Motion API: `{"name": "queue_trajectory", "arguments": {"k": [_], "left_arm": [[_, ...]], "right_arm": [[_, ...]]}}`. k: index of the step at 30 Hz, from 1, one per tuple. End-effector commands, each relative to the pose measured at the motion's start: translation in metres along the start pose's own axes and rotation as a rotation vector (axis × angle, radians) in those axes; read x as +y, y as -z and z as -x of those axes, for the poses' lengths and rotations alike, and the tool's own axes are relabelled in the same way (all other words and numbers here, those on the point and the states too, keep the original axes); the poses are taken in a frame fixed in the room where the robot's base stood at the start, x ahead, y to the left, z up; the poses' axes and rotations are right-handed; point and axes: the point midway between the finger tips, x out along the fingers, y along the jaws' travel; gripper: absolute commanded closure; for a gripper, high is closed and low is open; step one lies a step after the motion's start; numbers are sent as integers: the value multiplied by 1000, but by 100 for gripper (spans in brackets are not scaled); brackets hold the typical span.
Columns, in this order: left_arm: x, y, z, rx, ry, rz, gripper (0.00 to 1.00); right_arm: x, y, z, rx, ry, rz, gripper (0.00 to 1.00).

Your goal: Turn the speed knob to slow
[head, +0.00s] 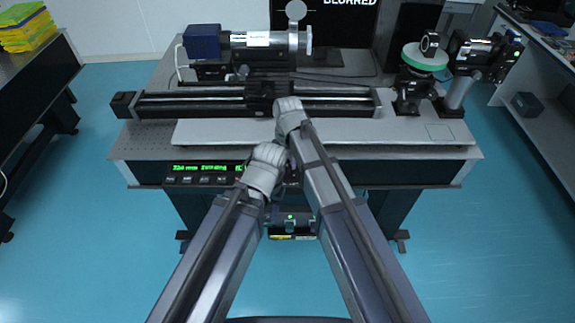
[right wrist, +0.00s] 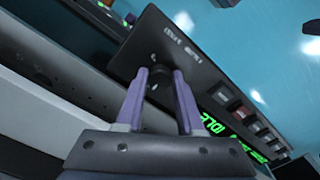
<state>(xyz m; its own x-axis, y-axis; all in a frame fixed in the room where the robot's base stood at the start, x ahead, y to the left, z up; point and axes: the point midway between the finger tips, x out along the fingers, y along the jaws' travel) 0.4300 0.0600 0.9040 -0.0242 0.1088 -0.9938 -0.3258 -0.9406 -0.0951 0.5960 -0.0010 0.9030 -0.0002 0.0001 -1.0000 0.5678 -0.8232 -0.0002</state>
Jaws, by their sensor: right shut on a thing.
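The dark speed knob (right wrist: 160,90) sits on the black front panel (right wrist: 178,52) of the controller and shows between my fingers in the right wrist view. My right gripper (right wrist: 161,72) has its two purple fingers on either side of the knob, shut on it. In the head view the panel's green display (head: 205,168) shows left of my arms, and the knob and right fingertips are hidden behind the arms. My left arm reaches in front of the panel; its gripper fingers do not show. The knob's pointer position is too small to read.
The optical table (head: 140,148) carries a long dark rail (head: 200,103), a blue-and-silver camera unit (head: 245,44) and mounted optics (head: 425,57) at right. A monitor (head: 350,25) behind reads "BLURRED". My two forearms are close together.

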Motion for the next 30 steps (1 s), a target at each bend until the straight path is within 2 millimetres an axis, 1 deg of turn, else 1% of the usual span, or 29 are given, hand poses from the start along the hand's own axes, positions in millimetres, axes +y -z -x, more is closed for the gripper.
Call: {"name": "queue_trajectory", "arguments": {"k": [1,8,16,20,26,30], "left_arm": [[0,0,0,0,0,0,50],[0,0,0,0,0,0,50],[0,0,0,0,0,0,50],[0,0,4,0,0,0,50],[-2,-1,21,0,0,0,50],[-4,-2,38,0,0,0,50]], "right_arm": [[0,0,0,0,0,1,60],[0,0,0,0,0,1,34],[0,0,0,0,0,0,33],[0,0,4,0,0,0,33],[0,0,21,0,0,0,33],[0,0,39,0,0,0,33]]}}
